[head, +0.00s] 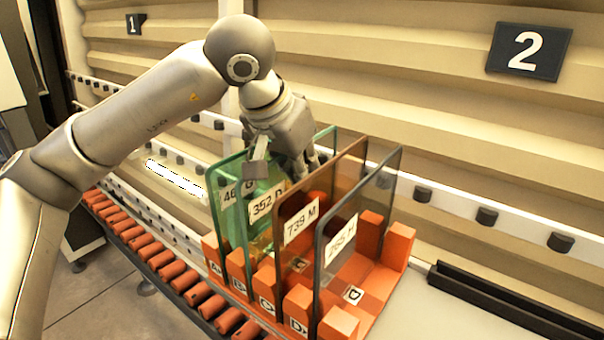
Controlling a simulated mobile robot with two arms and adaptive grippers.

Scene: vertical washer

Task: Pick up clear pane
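An upright pane that looks clear with a greenish edge (229,194) stands at the left end of an orange rack (394,248). Its label is partly covered, showing "46" and "G". A green pane (262,228) labelled 352 D stands just to its right. My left gripper (280,172) reaches down from above over the tops of these two panes. Its fingers are apart, with one pad in front near the labels and the others to the right, near the green pane. I cannot tell whether it touches a pane. My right gripper is out of view.
A brown pane (300,240) labelled 739 M and a grey pane (345,225) labelled 265 H stand upright to the right in the rack. Orange rollers (160,258) run along the left. A ribbed wall with a roller rail (487,215) is close behind.

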